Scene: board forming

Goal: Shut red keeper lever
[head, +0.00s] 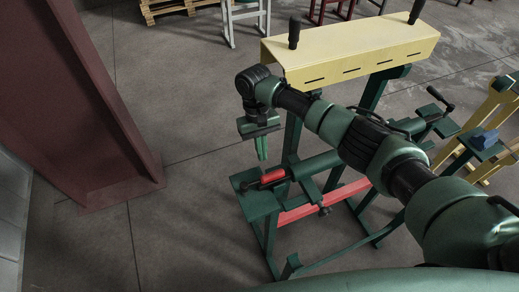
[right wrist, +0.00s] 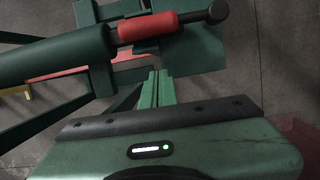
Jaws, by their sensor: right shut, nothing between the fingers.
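The red keeper lever is a short red sleeve (head: 273,175) on a dark rod at the left end of a green cylinder (head: 315,166) on the stand. In the right wrist view, the red sleeve (right wrist: 148,26) lies level across the top, with a dark knob (right wrist: 217,11) at its right end. My right gripper (head: 262,156) points down just above and beside the red sleeve. Its green fingers are together and empty; they show in the right wrist view (right wrist: 157,75) just below the sleeve. I cannot tell whether they touch it. My left gripper is not in view.
A cream-yellow beam (head: 350,50) with two black handles stands behind my right arm. A red bar (head: 325,202) runs low on the green frame. A maroon column (head: 95,100) rises at left. Bare concrete floor (head: 190,210) lies between the column and the stand.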

